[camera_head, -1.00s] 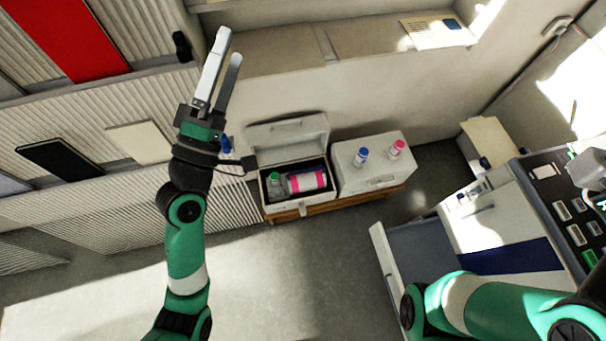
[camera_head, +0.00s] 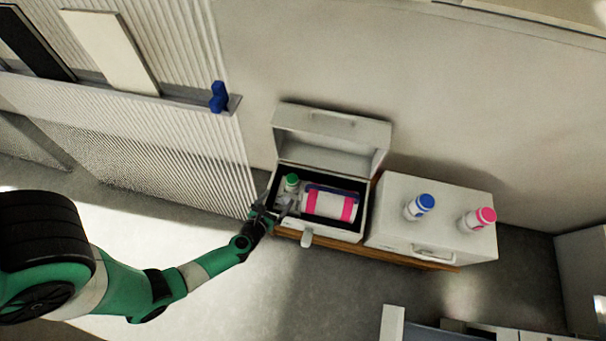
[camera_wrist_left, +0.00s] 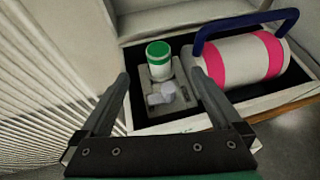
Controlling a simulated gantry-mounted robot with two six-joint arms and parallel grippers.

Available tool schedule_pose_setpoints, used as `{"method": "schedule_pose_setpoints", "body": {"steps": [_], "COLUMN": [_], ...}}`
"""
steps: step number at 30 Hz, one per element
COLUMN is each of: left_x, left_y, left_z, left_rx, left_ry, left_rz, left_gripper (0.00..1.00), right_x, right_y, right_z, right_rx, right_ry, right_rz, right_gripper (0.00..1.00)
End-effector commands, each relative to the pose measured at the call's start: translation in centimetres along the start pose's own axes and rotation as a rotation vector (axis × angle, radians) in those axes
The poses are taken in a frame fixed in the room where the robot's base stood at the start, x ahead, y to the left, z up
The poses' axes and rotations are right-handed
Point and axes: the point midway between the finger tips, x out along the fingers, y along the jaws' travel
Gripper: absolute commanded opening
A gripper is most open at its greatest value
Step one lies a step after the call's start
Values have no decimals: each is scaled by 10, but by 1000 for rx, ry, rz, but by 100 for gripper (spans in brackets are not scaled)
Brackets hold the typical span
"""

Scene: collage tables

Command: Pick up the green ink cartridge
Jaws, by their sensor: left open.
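The green ink cartridge (camera_head: 291,181) is a white bottle with a green cap. It stands upright at the left inside an open white case (camera_head: 318,233). In the left wrist view the green ink cartridge (camera_wrist_left: 159,60) is between and beyond my fingers, in a grey holder. My left gripper (camera_head: 284,204) is at the case's front left corner, just short of the cartridge. In the left wrist view the left gripper (camera_wrist_left: 172,92) has its fingers wide apart with nothing held. My right gripper is not in view.
A white and pink roll (camera_head: 328,204) with a blue handle (camera_wrist_left: 245,22) fills the case's right part. The raised lid (camera_head: 330,138) is behind. A closed white case (camera_head: 395,220) to the right carries a blue-capped bottle (camera_head: 418,207) and a pink-capped bottle (camera_head: 477,219). A ribbed wall (camera_head: 190,140) is left.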

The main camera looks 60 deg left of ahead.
Motion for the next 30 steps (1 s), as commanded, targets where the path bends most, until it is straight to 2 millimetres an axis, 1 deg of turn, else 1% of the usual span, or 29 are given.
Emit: {"method": "schedule_pose_setpoints", "body": {"steps": [2,6,9,12,17,20,21,24,27,30], "left_x": [10,38,55,63,67,83,91,107,115,116], "left_y": [0,0,-1,-1,-1,1,3,3,3,3], "left_z": [0,-1,0,2,2,-1,-3,-2,0,1], "left_rx": [-1,0,1,3,4,2,2,3,4,5], "left_ry": [-3,-5,-6,-5,-5,-7,-6,-6,-5,-4], "left_rz": [0,1,-1,-4,-4,-3,-2,-4,-4,-4], "left_gripper": [100,100,100,100,100,100,100,100,100,100], "right_x": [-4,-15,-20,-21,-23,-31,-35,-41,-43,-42], "right_y": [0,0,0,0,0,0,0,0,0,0], "right_z": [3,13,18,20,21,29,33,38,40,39], "right_rx": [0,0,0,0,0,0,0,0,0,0], "right_ry": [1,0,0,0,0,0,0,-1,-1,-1], "right_rz": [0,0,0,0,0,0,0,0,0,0], "right_gripper": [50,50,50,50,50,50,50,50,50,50]}}
